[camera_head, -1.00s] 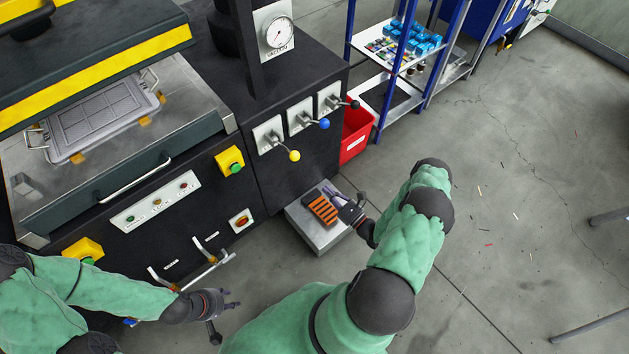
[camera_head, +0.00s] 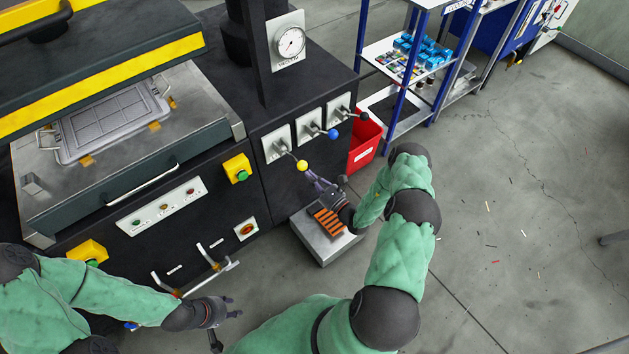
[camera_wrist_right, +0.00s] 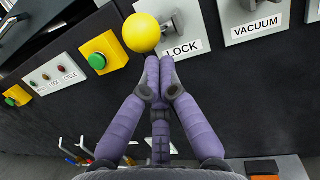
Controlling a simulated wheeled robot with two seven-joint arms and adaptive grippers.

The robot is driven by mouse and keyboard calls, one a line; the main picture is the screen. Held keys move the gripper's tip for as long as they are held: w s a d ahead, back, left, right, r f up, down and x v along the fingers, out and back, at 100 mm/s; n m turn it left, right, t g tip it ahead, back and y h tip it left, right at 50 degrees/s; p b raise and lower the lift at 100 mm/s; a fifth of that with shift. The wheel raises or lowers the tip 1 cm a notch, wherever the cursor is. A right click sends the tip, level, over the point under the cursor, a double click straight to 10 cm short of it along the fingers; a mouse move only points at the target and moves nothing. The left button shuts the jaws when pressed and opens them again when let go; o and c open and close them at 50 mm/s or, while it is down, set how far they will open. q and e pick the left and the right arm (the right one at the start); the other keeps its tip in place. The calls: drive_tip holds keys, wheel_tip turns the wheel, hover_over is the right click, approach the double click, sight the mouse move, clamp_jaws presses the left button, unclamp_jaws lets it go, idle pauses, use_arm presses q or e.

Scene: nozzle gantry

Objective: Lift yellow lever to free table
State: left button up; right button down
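The yellow lever's ball knob (camera_head: 302,165) sticks out from the LOCK plate (camera_head: 277,150) on the black machine's front. In the right wrist view the yellow ball (camera_wrist_right: 141,33) is just above and left of my fingertips. My right gripper (camera_head: 311,176) is just below the ball; its purple fingers converge (camera_wrist_right: 160,62) with the tips together and nothing visible between them. Whether a tip touches the ball I cannot tell. My left gripper (camera_head: 232,308) is low at the left, fingers spread and empty. The table with a grey framed plate (camera_head: 112,122) sits in the machine.
A blue-knobbed lever (camera_head: 333,134) and a black-knobbed lever (camera_head: 364,117) stand to the right of the yellow one. A red bin (camera_head: 365,140) and shelf (camera_head: 385,105) are at the right.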

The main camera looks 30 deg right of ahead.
use_arm(q)
drive_tip(key=shift+r, duration=0.1)
use_arm(e)
drive_tip(key=shift+r, duration=0.1)
use_arm(q)
wheel_tip(320, 180, up, 8)
drive_tip(key=p, duration=0.8)
use_arm(e)
wheel_tip(320, 180, up, 6)
drive_tip(key=w+g, duration=0.1)
drive_tip(key=g, duration=0.2)
drive_tip(key=shift+h, duration=0.3)
